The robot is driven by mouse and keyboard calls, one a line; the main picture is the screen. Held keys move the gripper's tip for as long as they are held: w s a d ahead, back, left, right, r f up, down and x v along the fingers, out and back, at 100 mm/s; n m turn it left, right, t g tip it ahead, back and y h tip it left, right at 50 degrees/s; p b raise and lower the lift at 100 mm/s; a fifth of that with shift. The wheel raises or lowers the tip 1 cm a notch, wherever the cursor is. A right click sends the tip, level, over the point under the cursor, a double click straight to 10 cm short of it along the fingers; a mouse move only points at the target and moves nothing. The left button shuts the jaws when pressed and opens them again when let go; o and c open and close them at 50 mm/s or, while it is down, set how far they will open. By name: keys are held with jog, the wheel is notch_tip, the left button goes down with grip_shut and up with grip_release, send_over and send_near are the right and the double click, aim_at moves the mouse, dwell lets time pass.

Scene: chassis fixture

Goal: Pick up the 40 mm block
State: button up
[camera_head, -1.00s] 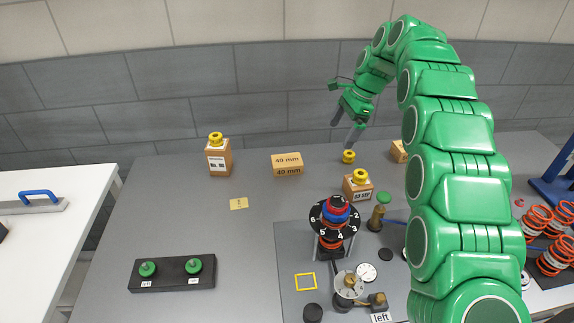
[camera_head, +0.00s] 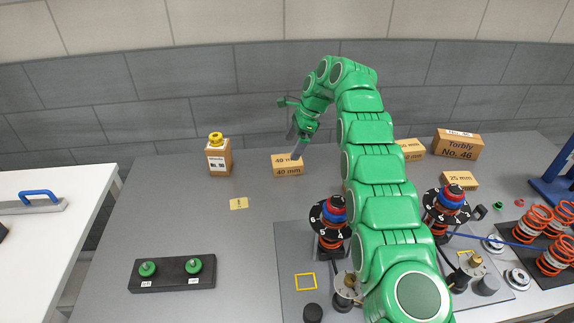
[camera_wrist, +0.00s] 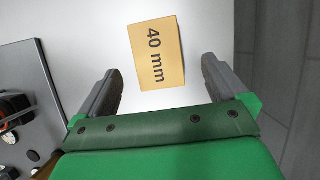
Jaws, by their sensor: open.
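The 40 mm block (camera_head: 287,170) is a tan box with "40 mm" printed on its top and front. It lies on the grey table, towards the back, and a finger of my gripper hides part of its top in the head view. My gripper (camera_head: 298,146) is open, pointing down above the block. In the wrist view the block (camera_wrist: 156,54) lies ahead of the two grey fingers of my gripper (camera_wrist: 160,88), roughly centred between them. Nothing is between the fingers, and they look apart from the block.
A box with a yellow knob (camera_head: 217,160) stands left of the block. A yellow note (camera_head: 239,203) lies in front. To the right are a 25 mm block (camera_head: 459,180), a Torbly No. 46 box (camera_head: 458,143) and spring assemblies. The table left of the block is mostly clear.

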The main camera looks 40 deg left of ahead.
aim_at(288, 160)
jog(key=shift+d+x, duration=0.2)
jog(key=shift+x, duration=1.1)
jog(key=shift+d+x, duration=0.15)
jog(key=shift+x, duration=2.4)
jog(key=shift+w+d+f, duration=0.1)
jog(key=c, duration=1.1)
jog(key=shift+o, duration=0.2)
